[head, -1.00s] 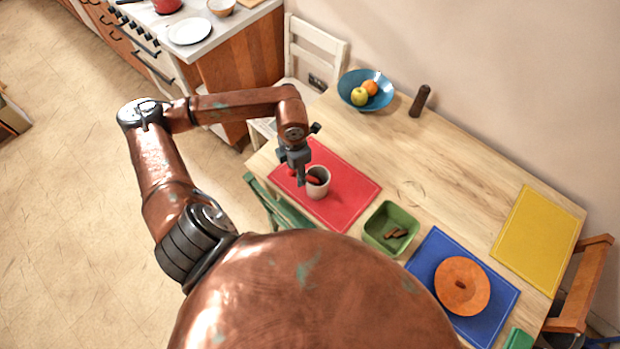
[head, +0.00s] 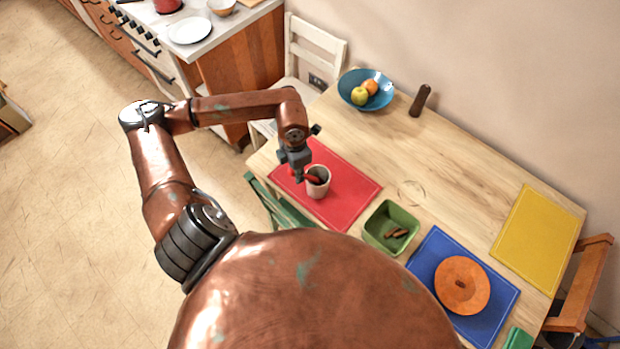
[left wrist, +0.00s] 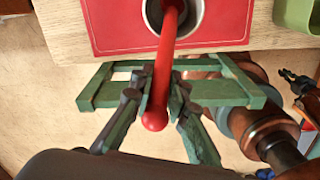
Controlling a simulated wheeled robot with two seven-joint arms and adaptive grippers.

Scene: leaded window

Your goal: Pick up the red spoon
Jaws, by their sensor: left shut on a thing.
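The red spoon (left wrist: 166,62) leans out of a pale cup (head: 318,189) on the red placemat. In the left wrist view its handle slopes over the cup (left wrist: 199,22) rim and ends in a rounded tip between my fingers. My left gripper (left wrist: 157,98) is shut on the spoon's handle, with a finger on each side. In the head view my left gripper (head: 299,177) is just left of the cup, and a little red of the spoon (head: 312,178) shows by the rim. The spoon's lower end is hidden inside the cup.
The red placemat (head: 345,195) lies on the wooden table (head: 450,160). A green bowl (head: 378,236) with brown pieces stands right of it. A blue fruit bowl (head: 348,82) and a dark mill (head: 420,101) stand behind. A green chair (head: 275,208) is at the near edge.

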